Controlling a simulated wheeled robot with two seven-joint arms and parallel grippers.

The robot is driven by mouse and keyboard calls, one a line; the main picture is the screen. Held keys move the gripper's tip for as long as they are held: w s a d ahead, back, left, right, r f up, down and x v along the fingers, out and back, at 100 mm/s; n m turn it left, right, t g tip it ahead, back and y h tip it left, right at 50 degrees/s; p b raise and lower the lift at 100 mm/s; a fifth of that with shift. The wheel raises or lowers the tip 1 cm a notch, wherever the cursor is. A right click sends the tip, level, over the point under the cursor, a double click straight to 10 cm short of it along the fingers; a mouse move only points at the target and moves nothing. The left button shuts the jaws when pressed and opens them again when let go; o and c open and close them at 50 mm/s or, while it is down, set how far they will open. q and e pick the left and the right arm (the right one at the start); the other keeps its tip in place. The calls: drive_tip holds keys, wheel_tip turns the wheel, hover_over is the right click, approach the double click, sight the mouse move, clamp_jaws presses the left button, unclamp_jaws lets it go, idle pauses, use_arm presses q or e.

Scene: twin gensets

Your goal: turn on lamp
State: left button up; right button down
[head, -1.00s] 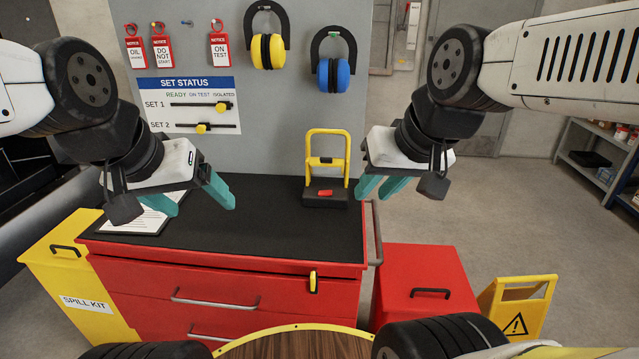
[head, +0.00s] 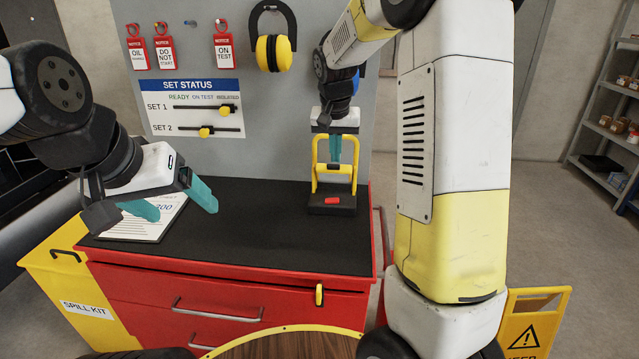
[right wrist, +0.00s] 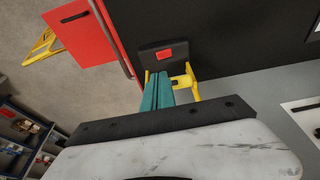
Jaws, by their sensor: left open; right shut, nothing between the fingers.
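The lamp appears to be the yellow-framed unit (head: 319,186) with a black base (head: 331,208) and a red switch (head: 332,200), standing at the back right of the black worktop. It also shows in the right wrist view, with its red switch (right wrist: 165,55) and yellow frame (right wrist: 189,80). My right gripper (head: 335,160) is shut and empty, pointing down at the frame's upper part; in the right wrist view its fingertips (right wrist: 158,76) lie close to the frame. Contact cannot be told. My left gripper (head: 180,205) is open and empty above the clipboard.
The red cabinet's black worktop (head: 250,220) is clear in the middle. A clipboard (head: 145,225) lies at its left. The grey board (head: 290,110) behind holds red tags, yellow ear defenders (head: 273,52) and a set status panel (head: 192,105). A yellow spill kit box (head: 75,285) stands left.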

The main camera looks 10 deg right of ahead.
sight(335, 199)
drive_tip(key=w, duration=0.1)
drive_tip(key=w+f, duration=0.2)
drive_tip(key=shift+a+h, duration=0.3)
drive_tip(key=x, duration=0.8)
drive_tip(key=s+x, duration=0.1)
drive_tip(key=x, duration=0.4)
drive_tip(key=shift+s+f, duration=0.1)
drive_tip(key=shift+s, duration=0.05)
drive_tip(key=shift+f, duration=0.45)
